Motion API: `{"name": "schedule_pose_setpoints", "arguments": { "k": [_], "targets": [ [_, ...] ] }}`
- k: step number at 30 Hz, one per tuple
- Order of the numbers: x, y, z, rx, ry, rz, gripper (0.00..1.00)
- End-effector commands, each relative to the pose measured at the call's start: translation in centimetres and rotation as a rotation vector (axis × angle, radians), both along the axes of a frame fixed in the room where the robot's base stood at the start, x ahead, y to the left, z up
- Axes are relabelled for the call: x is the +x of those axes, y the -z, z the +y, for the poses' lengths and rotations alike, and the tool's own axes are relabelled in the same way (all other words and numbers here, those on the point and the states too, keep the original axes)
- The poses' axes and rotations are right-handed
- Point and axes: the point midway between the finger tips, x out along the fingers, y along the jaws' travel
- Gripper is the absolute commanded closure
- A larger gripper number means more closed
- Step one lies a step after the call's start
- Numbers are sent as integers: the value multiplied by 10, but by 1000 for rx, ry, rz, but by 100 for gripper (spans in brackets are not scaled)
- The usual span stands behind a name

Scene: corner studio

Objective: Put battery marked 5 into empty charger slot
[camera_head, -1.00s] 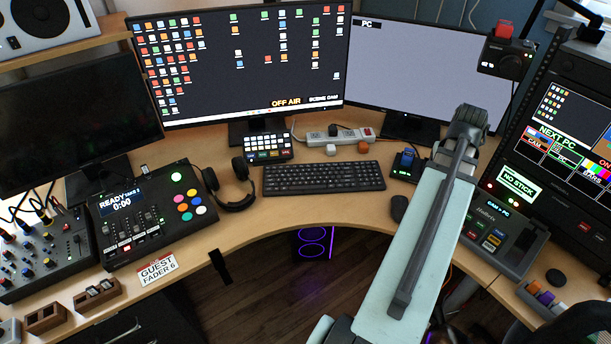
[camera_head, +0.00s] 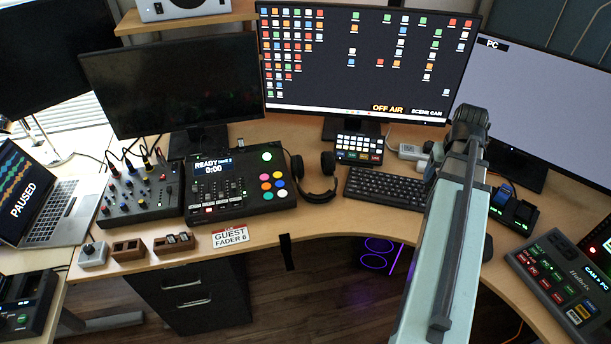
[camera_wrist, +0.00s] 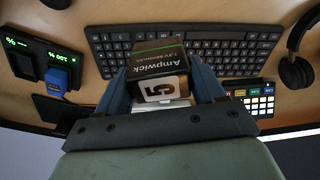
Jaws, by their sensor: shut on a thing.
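My gripper (camera_wrist: 162,82) is shut on a dark battery (camera_wrist: 158,58) whose pale end is marked 5 and whose side reads Ampwick. The battery is held between the blue fingers, over the keyboard in the wrist view. In the head view my arm mostly hides the gripper and battery. The black charger (camera_head: 520,211) stands on the desk right of my arm and also shows at the left of the wrist view (camera_wrist: 38,45). One slot holds a blue battery (camera_wrist: 57,80); its display seems to read 100%. The slot beside it (camera_wrist: 20,64) looks empty, with dashes on its display.
The keyboard (camera_head: 384,189) lies left of the charger. A power strip (camera_head: 406,150) sits behind it and headphones (camera_head: 315,178) to its left. A control panel (camera_head: 565,280) stands front right of the charger. Monitors (camera_head: 365,60) line the back.

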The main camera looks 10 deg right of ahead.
Motion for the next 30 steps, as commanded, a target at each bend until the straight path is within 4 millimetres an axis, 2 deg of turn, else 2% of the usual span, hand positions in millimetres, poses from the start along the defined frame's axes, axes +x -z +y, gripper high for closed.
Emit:
{"name": "schedule_pose_setpoints", "arguments": {
  "k": [3, 15, 23, 30],
  "targets": [
    [24, 0, 26, 0, -60, 0, 80],
    [89, 0, 117, 0, -250, 0, 80],
    [122, 0, 183, 0, -374, 0, 80],
    [147, 1, 248, 0, -488, 0, 80]
  ]
}}
